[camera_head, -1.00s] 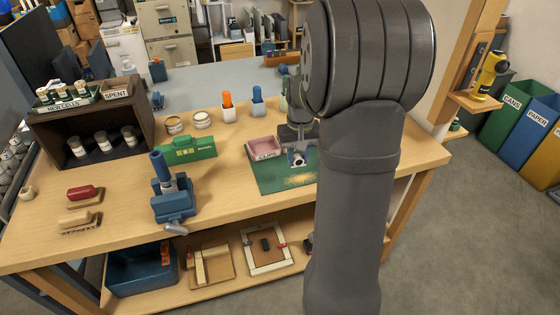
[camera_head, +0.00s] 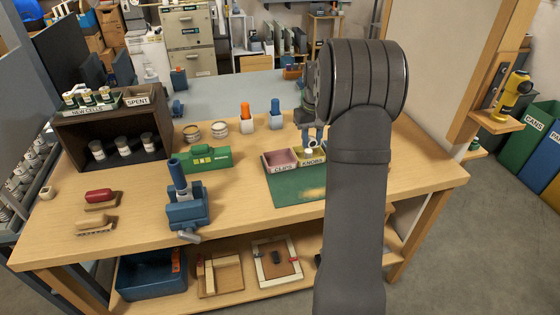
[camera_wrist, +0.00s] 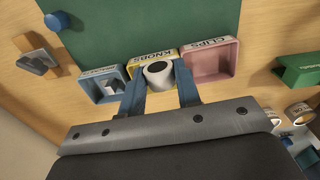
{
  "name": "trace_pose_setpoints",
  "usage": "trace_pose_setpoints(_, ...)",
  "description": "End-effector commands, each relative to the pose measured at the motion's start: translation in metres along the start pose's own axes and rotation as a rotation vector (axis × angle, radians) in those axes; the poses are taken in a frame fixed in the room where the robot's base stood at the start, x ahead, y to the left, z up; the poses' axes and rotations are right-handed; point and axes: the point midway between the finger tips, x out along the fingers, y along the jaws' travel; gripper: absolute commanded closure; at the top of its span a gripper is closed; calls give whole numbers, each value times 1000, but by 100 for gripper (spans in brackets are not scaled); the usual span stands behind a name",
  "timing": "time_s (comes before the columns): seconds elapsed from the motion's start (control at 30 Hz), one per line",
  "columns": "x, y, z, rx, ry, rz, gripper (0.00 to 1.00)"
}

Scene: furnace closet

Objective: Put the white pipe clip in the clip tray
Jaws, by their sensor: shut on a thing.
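My gripper (camera_head: 311,138) is shut on a white, round, hollow piece (camera_wrist: 158,72), which looks like the white pipe clip. It is between the two blue-grey fingers in the wrist view, and in the head view it shows small and pale (camera_head: 309,152) below the fingers. The clip tray (camera_wrist: 226,71) is pink, labelled CLIPS and empty as far as I see. It also shows in the head view (camera_head: 281,168). The held piece appears over the yellow KNOBS tray (camera_wrist: 143,50), beside the clip tray. I cannot tell its exact height.
A blue tray (camera_wrist: 96,87) with a grey piece inside adjoins the KNOBS tray. A green mat (camera_head: 297,188) lies in front of the trays. A green box (camera_head: 206,159) and a blue vise (camera_head: 187,207) stand left. Orange and blue-topped holders stand behind.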

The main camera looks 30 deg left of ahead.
Motion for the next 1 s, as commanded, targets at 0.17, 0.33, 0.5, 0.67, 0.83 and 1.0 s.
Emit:
trace_pose_setpoints(0.17, 24, -31, -25, -7, -3, -1, 92)
trace_pose_setpoints(0.33, 47, -60, -50, -6, -2, -1, 92)
trace_pose_setpoints(0.5, 62, -78, -66, -3, -1, 0, 92)
trace_pose_setpoints(0.67, 68, -82, -70, 0, -1, 0, 92)
trace_pose_setpoints(0.83, 90, -82, -69, 0, -4, -1, 92)
trace_pose_setpoints(1.0, 106, -82, -70, -1, -1, 0, 92)
